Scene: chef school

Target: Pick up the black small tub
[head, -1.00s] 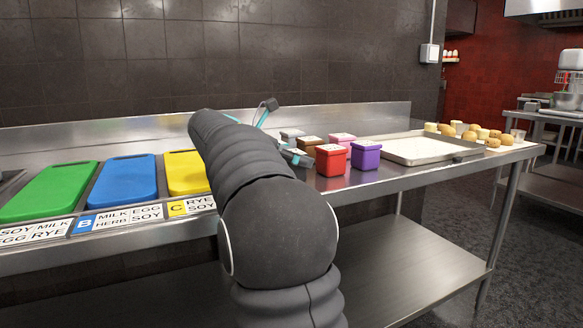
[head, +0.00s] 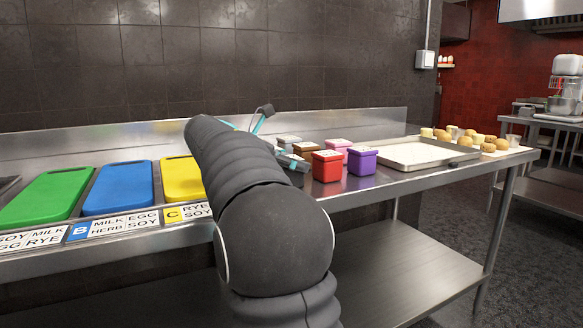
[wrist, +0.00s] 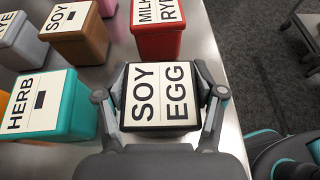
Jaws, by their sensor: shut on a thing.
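The black small tub (wrist: 161,120) is in the middle of the wrist view. Its white lid label reads SOY and EGG. My gripper (wrist: 161,92) is shut on it, with one finger against its left side and one against its right. I cannot tell whether the tub still touches the steel table. In the head view my arm hides the tub and most of the gripper.
A teal HERB tub (wrist: 62,112) stands close to my left finger. A brown SOY tub (wrist: 80,36) and a red tub (wrist: 158,36) stand beyond. In the head view a purple tub (head: 362,163) and a tray (head: 425,153) are to the right.

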